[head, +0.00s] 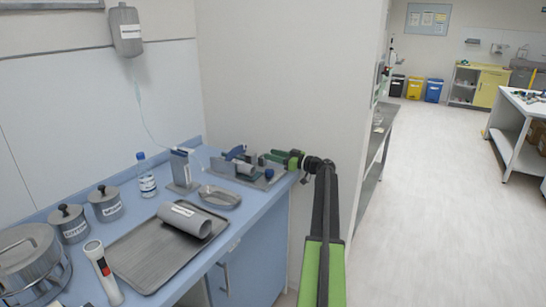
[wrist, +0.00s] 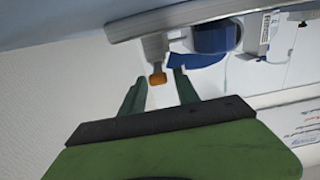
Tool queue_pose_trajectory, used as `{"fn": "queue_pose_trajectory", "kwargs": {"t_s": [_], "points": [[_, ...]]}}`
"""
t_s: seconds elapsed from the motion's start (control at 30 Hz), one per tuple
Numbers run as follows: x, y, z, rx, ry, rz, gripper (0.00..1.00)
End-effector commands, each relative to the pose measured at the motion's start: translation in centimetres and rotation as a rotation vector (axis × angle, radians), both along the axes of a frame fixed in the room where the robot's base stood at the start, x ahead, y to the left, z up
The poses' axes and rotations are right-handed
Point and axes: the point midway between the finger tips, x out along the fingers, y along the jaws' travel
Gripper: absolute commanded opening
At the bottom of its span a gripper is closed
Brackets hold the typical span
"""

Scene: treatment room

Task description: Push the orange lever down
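The orange lever tip (wrist: 157,79) shows in the wrist view as a small orange knob on a pale grey stem (wrist: 155,47), below the edge of a grey plate. My gripper (wrist: 161,74) is open, with its two green fingers apart, one on each side of the knob in the picture. I cannot tell whether either finger touches it. In the head view my gripper (head: 295,160) is at the right end of the counter, by the grey plate (head: 270,183) with blue and green parts on it. The orange tip cannot be made out there.
A blue round part (wrist: 215,37) sits close to the right of the lever. On the blue counter stand a metal tray (head: 135,262) with a grey cylinder, a bottle (head: 146,178), a dish (head: 220,197) and lidded pots. A wall rises behind my gripper; the floor to the right is clear.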

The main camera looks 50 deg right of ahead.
Motion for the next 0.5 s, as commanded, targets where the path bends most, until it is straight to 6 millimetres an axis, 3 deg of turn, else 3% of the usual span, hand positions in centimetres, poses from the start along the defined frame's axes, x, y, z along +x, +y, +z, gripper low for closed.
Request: {"fn": "queue_pose_trajectory", "kwargs": {"t_s": [0.03, 0.27, 0.5], "points": [[0.0, 0.01, 0.0, 0.0, 0.0, 0.0, 0.29], [0.01, 0.03, 0.0, 0.0, 0.0, 0.001, 0.0], [0.02, 0.07, -0.41, 0.003, -0.011, 0.001, 0.0]]}}
